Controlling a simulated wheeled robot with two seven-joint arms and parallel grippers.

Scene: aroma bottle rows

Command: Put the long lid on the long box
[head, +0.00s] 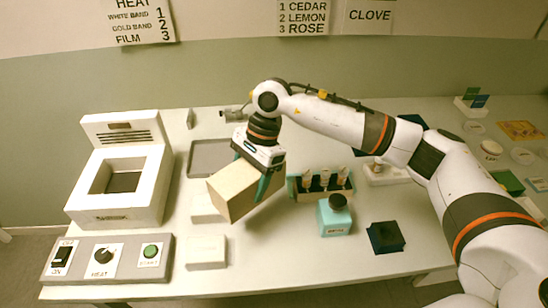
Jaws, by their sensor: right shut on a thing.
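My right gripper (252,172) comes in from the right and is shut on a long beige block-shaped piece, which looks like the long lid (232,194). It holds the piece tilted above the table, left of the bottle box; its underside is hidden. My left gripper is not in view.
A teal bottle (336,218) with a dark cap stands just in front of the box, and a dark block (386,237) is to its right. White blocks (206,252), a grey tray (198,168) and a white heater (143,204) are at left. The front middle is clear.

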